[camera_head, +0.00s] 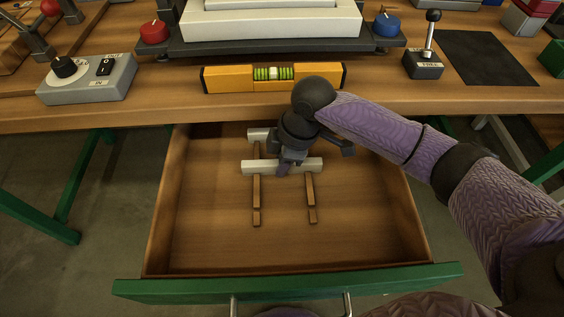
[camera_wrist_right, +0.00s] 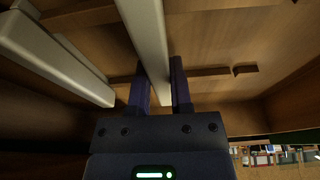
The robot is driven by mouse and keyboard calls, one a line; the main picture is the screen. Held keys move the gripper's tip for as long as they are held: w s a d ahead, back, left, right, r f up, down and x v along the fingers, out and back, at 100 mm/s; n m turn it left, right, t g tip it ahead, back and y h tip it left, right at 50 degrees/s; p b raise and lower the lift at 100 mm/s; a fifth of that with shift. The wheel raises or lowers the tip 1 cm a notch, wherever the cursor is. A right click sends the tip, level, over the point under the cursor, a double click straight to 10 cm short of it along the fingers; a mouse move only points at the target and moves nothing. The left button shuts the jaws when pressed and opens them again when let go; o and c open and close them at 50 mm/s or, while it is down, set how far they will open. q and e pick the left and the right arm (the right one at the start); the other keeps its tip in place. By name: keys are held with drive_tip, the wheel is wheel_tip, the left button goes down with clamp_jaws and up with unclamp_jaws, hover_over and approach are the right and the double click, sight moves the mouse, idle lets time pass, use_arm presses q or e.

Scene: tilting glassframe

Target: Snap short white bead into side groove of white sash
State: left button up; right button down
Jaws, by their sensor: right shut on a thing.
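A short white bead (camera_head: 262,167) lies across two thin wooden rails in the open drawer. My right gripper (camera_head: 290,168) reaches down into the drawer and is shut on this bead near its middle. In the right wrist view the bead (camera_wrist_right: 148,38) runs between the two dark fingers (camera_wrist_right: 160,85). A second white bead (camera_head: 259,134) lies behind it, partly hidden by my right gripper, and shows at the left of the wrist view (camera_wrist_right: 62,58). White framework (camera_head: 270,24), seemingly the sash, sits on the dark stand above the bench, cut off by the top edge. My left gripper is out of view.
The wooden drawer (camera_head: 210,245) has a green front (camera_head: 290,283); its front floor is clear. A yellow spirit level (camera_head: 225,78) lies on the bench edge above the drawer. A grey dial box (camera_head: 88,80), a lever box (camera_head: 424,66) and a dark mat (camera_head: 486,57) stand around.

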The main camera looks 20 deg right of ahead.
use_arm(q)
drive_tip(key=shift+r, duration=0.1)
use_arm(e)
drive_tip(key=shift+r, duration=0.15)
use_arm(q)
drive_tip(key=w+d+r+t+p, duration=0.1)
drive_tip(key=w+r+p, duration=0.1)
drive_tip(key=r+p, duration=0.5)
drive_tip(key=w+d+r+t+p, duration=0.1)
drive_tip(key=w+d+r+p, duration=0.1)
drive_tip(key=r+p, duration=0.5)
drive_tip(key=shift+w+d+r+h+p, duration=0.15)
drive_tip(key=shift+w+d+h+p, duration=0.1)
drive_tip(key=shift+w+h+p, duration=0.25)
use_arm(e)
wheel_tip(320, 180, up, 19)
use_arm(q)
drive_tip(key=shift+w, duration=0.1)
